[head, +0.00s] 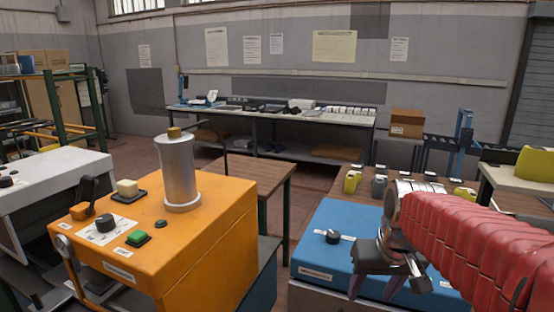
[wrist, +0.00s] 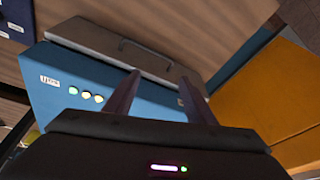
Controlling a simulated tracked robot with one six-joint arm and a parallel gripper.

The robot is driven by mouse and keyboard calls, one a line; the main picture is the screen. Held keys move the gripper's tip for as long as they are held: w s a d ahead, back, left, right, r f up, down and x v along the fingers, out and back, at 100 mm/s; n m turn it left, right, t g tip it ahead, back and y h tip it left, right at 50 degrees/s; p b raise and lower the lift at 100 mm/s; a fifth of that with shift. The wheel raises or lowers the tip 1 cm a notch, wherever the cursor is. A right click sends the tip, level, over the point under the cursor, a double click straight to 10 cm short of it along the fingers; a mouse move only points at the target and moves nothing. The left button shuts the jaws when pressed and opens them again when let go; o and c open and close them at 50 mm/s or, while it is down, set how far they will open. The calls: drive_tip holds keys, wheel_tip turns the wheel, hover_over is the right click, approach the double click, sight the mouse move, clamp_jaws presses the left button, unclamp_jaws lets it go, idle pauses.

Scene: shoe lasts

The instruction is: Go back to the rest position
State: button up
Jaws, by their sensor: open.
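My gripper (head: 374,290) is at the end of my red-sleeved arm, at the lower right of the head view. It hangs over the blue machine (head: 335,218), with its fingers pointing down. In the wrist view my gripper (wrist: 159,77) shows two separated dark fingers with nothing between them. Beyond them is a blue box-shaped body (wrist: 55,85) with a grey handled panel (wrist: 125,47). I cannot tell how far the fingertips are from the blue surface.
An orange machine (head: 215,225) with a grey metal cylinder (head: 179,172) stands left of centre. Yellow (head: 351,182) and grey (head: 379,187) shoe lasts stand on the wooden table behind the blue machine. A workbench (head: 270,116) lines the back wall. Open floor shows between the tables.

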drive_tip(key=s+a+t, duration=0.1)
drive_tip(key=s+a, duration=0.1)
drive_tip(key=s, duration=0.5)
drive_tip(key=s+a+f+t, duration=0.1)
drive_tip(key=s+a, duration=0.1)
drive_tip(key=s, duration=0.6)
drive_tip(key=shift+f+n, duration=0.25)
drive_tip(key=shift+n, duration=0.05)
idle(0.5)
